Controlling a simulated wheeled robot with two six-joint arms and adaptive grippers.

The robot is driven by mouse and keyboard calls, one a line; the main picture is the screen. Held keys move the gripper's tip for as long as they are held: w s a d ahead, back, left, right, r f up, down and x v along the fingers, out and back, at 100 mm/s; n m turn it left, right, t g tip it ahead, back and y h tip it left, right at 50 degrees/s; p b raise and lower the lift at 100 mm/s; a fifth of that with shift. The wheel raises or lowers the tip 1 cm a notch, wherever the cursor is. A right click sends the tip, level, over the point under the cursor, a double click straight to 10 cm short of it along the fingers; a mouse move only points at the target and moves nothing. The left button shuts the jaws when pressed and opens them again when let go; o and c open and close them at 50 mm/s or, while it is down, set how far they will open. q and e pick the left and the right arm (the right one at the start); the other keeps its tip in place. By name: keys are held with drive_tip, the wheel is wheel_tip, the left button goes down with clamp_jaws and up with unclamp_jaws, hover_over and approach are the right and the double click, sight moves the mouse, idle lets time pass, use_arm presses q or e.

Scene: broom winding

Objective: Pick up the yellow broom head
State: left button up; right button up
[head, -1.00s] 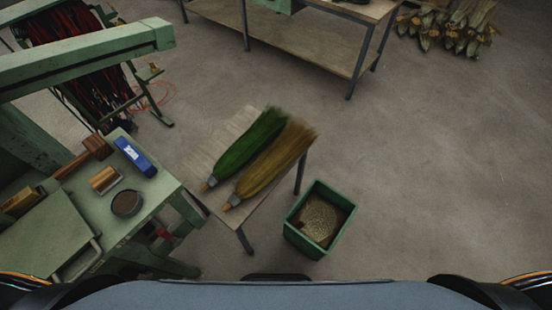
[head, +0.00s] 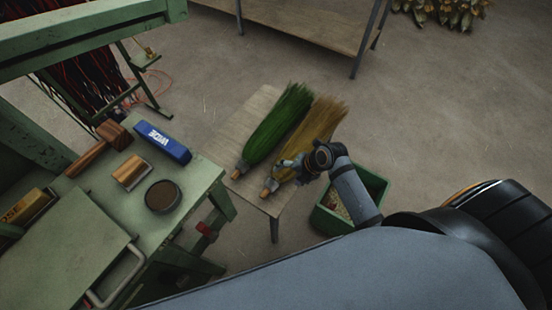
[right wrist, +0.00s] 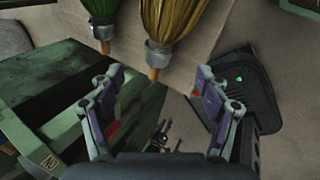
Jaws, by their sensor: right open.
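The yellow broom head (head: 318,125) lies on a small wooden table (head: 257,102), bristles pointing away and its metal collar and wooden stub toward me. A green broom head (head: 278,122) lies beside it on the left. My right gripper (head: 283,170) is at the collar end of the yellow broom head in the head view, partly covering it. In the right wrist view the right gripper (right wrist: 160,92) is open and empty, and the yellow broom head's collar and stub (right wrist: 158,56) show just beyond, between the fingers. My left gripper is not in view.
A green bin (head: 372,184) stands on the floor right of the small table, partly behind my right arm. A green workbench (head: 110,215) at left holds a mallet, a blue box (head: 163,142) and a round tin (head: 163,196). Open floor lies to the right.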

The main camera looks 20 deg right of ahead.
sight(277, 180)
drive_tip(key=x, duration=1)
drive_tip(key=shift+w+f, duration=0.1)
drive_tip(key=shift+f, duration=0.05)
drive_tip(key=shift+d, duration=0.1)
drive_tip(key=c, duration=1.5)
drive_tip(key=shift+r, duration=0.2)
